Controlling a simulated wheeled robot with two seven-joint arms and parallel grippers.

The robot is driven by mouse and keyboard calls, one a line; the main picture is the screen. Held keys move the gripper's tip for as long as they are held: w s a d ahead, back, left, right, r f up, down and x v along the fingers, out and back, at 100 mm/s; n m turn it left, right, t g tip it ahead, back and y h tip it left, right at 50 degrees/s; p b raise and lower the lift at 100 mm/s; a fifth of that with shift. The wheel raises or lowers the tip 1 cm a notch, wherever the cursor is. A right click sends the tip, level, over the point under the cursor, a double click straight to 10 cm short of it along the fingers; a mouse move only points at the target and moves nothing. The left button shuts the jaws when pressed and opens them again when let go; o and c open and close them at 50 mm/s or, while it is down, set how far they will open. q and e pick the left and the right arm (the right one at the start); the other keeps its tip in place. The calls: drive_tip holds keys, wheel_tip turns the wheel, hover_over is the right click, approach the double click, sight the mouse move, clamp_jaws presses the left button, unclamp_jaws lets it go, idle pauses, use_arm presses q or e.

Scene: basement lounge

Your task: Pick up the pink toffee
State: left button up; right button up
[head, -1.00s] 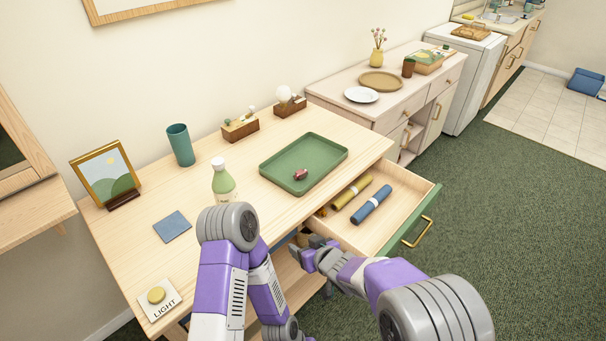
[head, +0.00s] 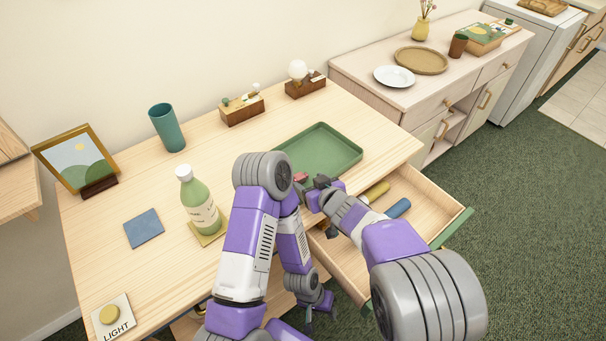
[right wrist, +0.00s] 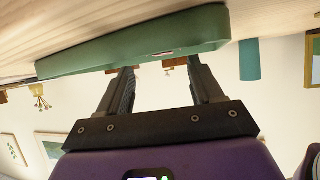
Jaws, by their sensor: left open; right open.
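The pink toffee (head: 301,177) lies at the near edge of the green tray (head: 335,148) on the desk, partly hidden by my arm and gripper. In the right wrist view a small pinkish patch (right wrist: 163,53) shows over the tray's green rim (right wrist: 75,62). My right gripper (head: 314,188) is open and empty, close to the toffee at the tray's near side. Its two fingers (right wrist: 163,75) stand apart in the right wrist view. My left gripper (head: 318,302) hangs low in front of the desk, away from the tray.
An open drawer (head: 440,197) with a yellow roll (head: 377,190) and a blue roll (head: 398,208) juts out below my right arm. A green bottle (head: 199,205) stands left of my left arm. A teal cup (head: 167,128) and wooden holders (head: 242,108) are behind.

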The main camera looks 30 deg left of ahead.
sight(299, 176)
drive_tip(key=shift+w+a+f, duration=0.1)
drive_tip(key=shift+a+f, duration=0.2)
drive_tip(key=shift+a, duration=0.2)
drive_tip(key=b+x, duration=0.1)
drive_tip(key=x, duration=0.2)
drive_tip(key=shift+a, duration=0.25)
drive_tip(key=shift+w+a+f, duration=0.2)
drive_tip(key=shift+w+a, duration=0.1)
drive_tip(key=shift+a, duration=0.05)
drive_tip(key=c, duration=1.1)
drive_tip(key=shift+c, duration=0.3)
